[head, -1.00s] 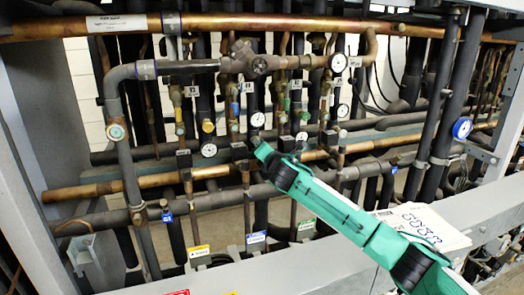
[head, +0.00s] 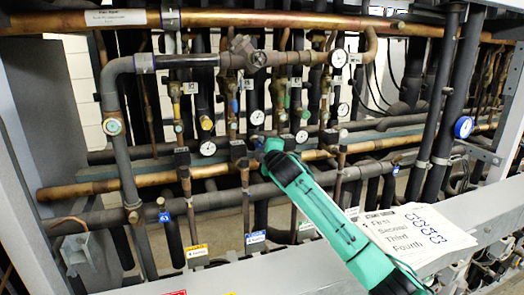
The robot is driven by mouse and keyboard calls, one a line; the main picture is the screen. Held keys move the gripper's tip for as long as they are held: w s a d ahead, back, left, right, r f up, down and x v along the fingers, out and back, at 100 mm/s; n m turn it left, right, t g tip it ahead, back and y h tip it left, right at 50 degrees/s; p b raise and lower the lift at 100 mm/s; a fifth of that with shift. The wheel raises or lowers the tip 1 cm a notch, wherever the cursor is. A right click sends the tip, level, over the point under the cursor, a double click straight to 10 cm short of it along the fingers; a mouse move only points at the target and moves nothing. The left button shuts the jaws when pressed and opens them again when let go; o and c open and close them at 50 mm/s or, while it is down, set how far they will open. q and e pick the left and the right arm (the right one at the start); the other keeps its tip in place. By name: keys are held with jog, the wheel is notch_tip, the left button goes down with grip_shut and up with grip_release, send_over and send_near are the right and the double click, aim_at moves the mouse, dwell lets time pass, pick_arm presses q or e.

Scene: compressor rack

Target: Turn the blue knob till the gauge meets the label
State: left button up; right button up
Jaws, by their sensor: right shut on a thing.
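My right gripper (head: 262,151) reaches into the pipe rack from the lower right, its green arm across the front. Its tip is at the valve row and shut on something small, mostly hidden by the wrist. A bit of blue shows there, consistent with the blue knob (head: 272,145). Just above is a round white gauge (head: 257,117); its needle is too small to read. Other white gauges hang beside it, one to the left (head: 208,148) and one to the right (head: 301,137). My left gripper is out of view.
A printed sheet (head: 425,235) listing First to Fourth lies on the grey front beam (head: 300,268). Copper pipes (head: 240,20) and dark insulated pipes crowd the rack. Grey frame posts stand at both sides.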

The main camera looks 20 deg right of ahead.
jog(key=m, duration=0.2)
jog(key=m+b, duration=0.1)
jog(key=m, duration=0.2)
jog(key=shift+f+m+b, duration=0.3)
jog(key=shift+b, duration=0.1)
jog(key=shift+m+b, duration=0.5)
jog(key=shift+m, duration=1.7)
jog(key=o, duration=1)
jog(key=shift+c, duration=0.2)
jog(key=shift+r, duration=0.1)
jog(key=shift+s, duration=0.1)
